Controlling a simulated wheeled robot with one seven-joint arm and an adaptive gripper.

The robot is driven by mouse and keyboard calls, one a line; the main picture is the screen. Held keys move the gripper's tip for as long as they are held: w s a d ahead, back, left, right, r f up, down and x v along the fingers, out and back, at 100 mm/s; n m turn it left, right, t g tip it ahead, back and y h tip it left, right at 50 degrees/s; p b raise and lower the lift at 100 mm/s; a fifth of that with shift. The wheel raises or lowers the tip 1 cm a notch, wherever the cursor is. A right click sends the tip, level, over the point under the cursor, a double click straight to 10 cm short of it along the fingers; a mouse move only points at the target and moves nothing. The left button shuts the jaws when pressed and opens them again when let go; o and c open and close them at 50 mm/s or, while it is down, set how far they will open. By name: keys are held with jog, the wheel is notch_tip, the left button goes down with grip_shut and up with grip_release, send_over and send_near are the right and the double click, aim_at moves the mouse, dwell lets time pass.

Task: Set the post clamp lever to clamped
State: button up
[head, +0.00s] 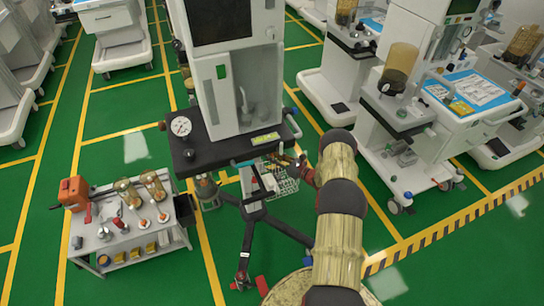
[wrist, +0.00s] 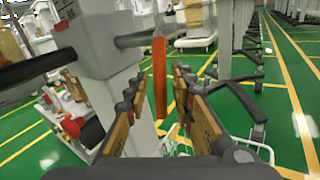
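The orange lever (wrist: 159,78) hangs about upright in the wrist view, at the end of a short grey rod that comes out of a pale clamp body (wrist: 95,40) on a post. My gripper (wrist: 158,90) is open, with one finger on each side of the lever in the picture. Gaps show on both sides, and I see no contact. Whether the lever lies fully between the fingertips or just beyond them I cannot tell. In the head view my gripper (head: 290,163) is beside the cart's dark shelf edge; the lever is too small to make out there.
The anaesthesia cart (head: 225,85) stands ahead, with a wire basket (head: 285,183) close to my gripper. A grey side trolley (head: 130,232) with an orange device and jars is at left. More carts stand at right. Green floor between them is open.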

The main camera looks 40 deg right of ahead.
grip_shut()
dwell(0.7)
